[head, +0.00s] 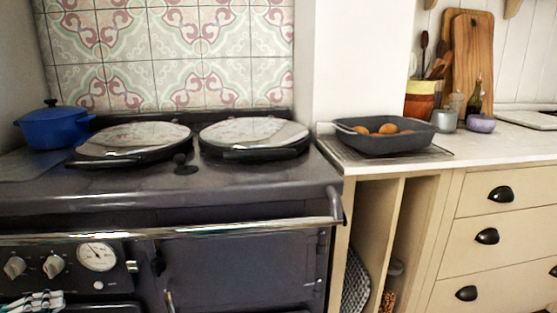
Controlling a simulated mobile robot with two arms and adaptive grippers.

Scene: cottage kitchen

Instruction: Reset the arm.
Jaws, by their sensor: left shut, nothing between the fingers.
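My left gripper (38,299) shows only in part at the bottom left corner of the head view. It is shut and empty, in front of the dark range cooker (240,265), below its control knobs. The rest of the left arm is cut off by the picture edge. My right gripper is not in view.
The range has a front rail (200,230), two round lidded hotplates and a blue pot (53,128). To the right, a counter (500,145) bears a dark roasting pan (388,142) with orange-brown food, jars and cutting boards (470,60). Drawers sit below.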

